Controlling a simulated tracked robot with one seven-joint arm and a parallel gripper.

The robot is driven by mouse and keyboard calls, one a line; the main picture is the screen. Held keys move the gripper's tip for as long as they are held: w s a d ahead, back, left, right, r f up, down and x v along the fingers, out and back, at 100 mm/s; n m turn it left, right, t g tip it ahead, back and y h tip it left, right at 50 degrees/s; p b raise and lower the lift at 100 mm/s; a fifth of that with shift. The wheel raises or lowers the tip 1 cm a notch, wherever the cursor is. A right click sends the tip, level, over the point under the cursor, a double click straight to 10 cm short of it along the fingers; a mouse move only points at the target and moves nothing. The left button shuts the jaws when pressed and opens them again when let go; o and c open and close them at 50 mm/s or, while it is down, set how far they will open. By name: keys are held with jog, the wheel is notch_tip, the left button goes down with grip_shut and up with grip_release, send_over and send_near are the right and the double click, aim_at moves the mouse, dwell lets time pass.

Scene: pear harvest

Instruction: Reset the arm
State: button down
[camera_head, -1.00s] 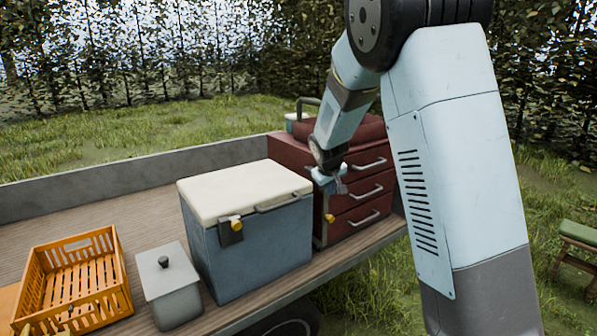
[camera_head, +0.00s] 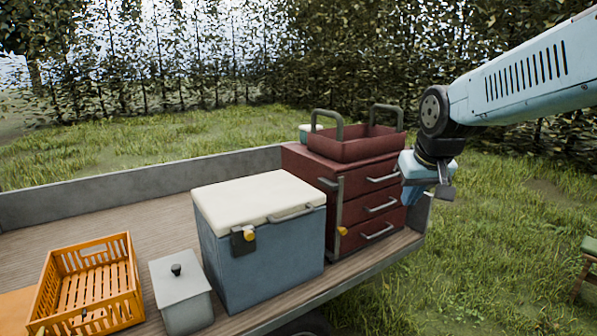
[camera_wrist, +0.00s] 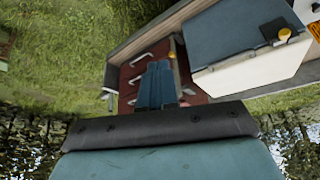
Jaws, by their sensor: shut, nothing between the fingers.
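My arm comes in from the right of the head view. Its blue end, with my gripper (camera_head: 412,193), hangs at the right side of the red drawer cabinet (camera_head: 367,200) and overlaps its edge in the picture. In the wrist view the blue fingers of my gripper (camera_wrist: 158,74) lie together, with nothing between them, in front of the red drawers (camera_wrist: 132,80). The fingertips are too small to make out in the head view. I cannot tell whether the gripper touches the cabinet.
A blue cooler with a cream lid (camera_head: 258,198) stands left of the cabinet. A grey lidded box (camera_head: 181,295) and an empty orange crate (camera_head: 133,292) are farther left on the flatbed (camera_head: 110,220). A red tray with handles (camera_head: 352,148) tops the cabinet.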

jog(key=s+m, duration=0.1)
jog(key=s, duration=1.3)
jog(key=shift+s+r, duration=0.2)
jog(key=shift+s, duration=0.15)
